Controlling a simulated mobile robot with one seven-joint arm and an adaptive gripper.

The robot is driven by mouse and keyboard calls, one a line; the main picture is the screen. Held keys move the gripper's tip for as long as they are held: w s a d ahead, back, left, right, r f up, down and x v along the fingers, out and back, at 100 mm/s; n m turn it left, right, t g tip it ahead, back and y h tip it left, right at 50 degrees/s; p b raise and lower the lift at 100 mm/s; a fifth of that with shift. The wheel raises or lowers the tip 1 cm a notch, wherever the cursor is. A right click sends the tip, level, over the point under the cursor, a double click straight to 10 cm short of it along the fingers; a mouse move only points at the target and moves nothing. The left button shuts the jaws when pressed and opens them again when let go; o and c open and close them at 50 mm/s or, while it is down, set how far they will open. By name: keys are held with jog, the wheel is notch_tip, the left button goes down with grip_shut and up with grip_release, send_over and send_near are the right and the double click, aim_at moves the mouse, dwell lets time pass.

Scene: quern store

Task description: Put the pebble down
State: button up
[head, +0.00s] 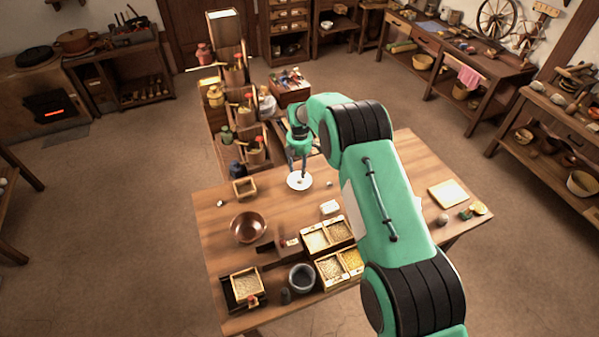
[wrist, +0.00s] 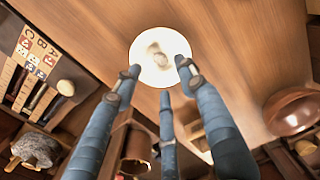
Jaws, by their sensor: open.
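A small pale grey-brown pebble (wrist: 158,55) lies on a round white plate (wrist: 138,50) in the wrist view. In the head view the plate (head: 292,183) sits near the far edge of the wooden table, and the pebble is too small there to make out clearly. My gripper (wrist: 158,70) has its blue-grey fingers spread around the near part of the plate. Nothing is held between them. In the head view my gripper (head: 298,171) points down over the plate. I cannot tell whether a fingertip touches the plate.
A copper bowl (head: 247,229) and a small wooden box (head: 245,188) stand left of the plate. Grain boxes (head: 328,237) and a dark pot (head: 302,277) stand nearer. A pale board (head: 447,195) lies at the right. Shelves with jars (head: 238,75) stand beyond the table.

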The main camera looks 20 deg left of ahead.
jog(key=shift+r, duration=0.65)
